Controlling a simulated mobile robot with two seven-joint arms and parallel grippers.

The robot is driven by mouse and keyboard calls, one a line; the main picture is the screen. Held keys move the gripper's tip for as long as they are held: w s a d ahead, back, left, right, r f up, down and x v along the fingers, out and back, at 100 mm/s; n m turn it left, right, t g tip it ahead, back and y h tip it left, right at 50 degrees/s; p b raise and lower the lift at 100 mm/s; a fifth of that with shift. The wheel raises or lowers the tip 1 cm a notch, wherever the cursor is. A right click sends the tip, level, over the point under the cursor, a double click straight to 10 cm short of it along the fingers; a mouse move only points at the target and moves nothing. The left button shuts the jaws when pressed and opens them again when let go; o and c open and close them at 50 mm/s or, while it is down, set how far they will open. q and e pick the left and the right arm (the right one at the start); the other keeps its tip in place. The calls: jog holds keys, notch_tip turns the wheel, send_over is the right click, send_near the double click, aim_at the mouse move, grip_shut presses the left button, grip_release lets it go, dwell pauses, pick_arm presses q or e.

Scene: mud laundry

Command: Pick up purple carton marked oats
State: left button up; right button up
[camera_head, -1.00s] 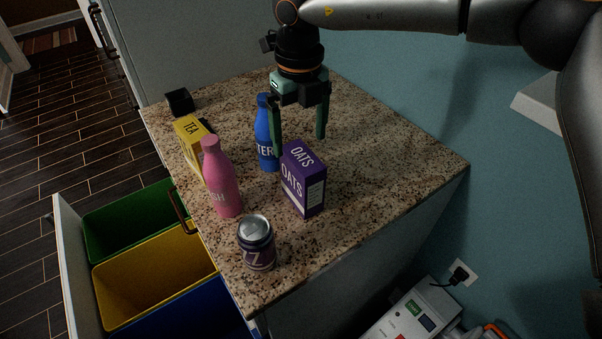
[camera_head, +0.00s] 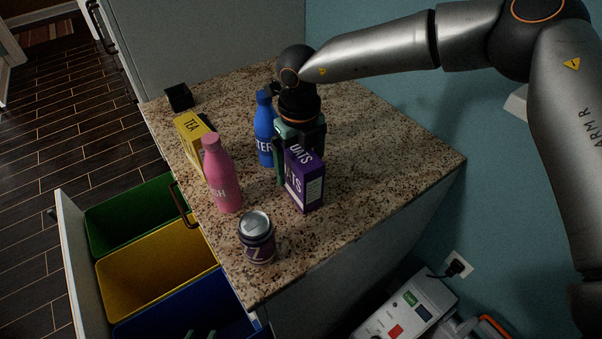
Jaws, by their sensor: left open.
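The purple carton marked OATS (camera_head: 308,190) stands upright on the speckled counter. My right gripper (camera_head: 298,165) points down right at the carton, at its back. One finger shows beside the carton's left edge, still out at the side of the gripper body. The other finger is hidden by the carton, and I cannot tell whether the fingers touch it. The jaws look open. Only the green fingertips of my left gripper (camera_head: 199,334) show at the bottom edge, apart and empty, over the blue bin.
A blue bottle (camera_head: 264,130) stands close left of the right gripper. A pink bottle (camera_head: 222,178), yellow TEA box (camera_head: 188,135), can (camera_head: 257,242) and black box (camera_head: 179,98) are also on the counter (camera_head: 385,150). Its right side is clear. Bins sit in an open drawer.

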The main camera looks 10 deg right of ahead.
jog(key=c, duration=1.3)
